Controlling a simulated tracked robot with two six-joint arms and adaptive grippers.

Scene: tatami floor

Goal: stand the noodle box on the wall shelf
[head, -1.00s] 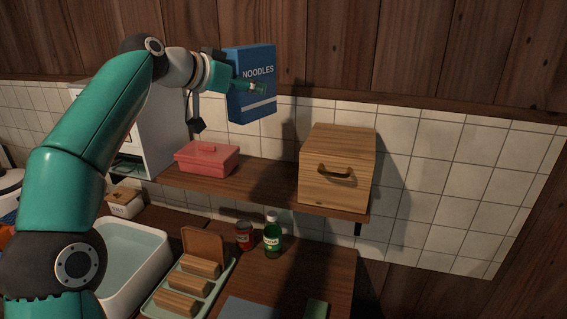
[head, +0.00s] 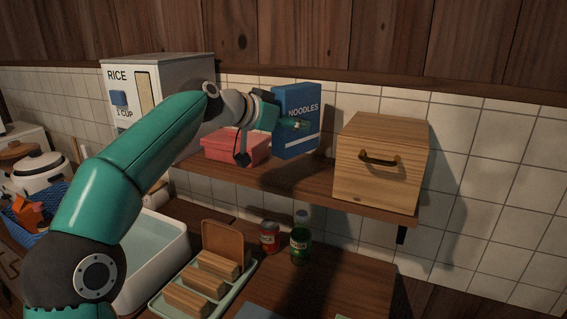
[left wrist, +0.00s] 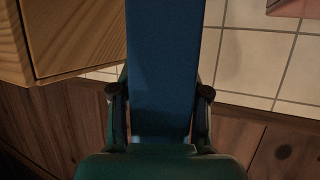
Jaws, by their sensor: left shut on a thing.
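The blue noodle box (head: 294,103) is upright in the head view, at the wall shelf (head: 322,184), between a red lidded box and a wooden box. My left gripper (head: 286,123) is shut on it from the left, with a finger across its front face. In the left wrist view the noodle box (left wrist: 165,60) fills the middle between the two fingers. The box's lower edge is at or just above the shelf board; I cannot tell whether it touches. My right gripper is out of view.
The red lidded box (head: 240,146) sits close on the left, partly behind my gripper. The wooden box (head: 380,165) with a handle stands on the right, with a gap of bare shelf. A rice dispenser (head: 175,75) stands at left. Bottles and a tray (head: 235,285) are below.

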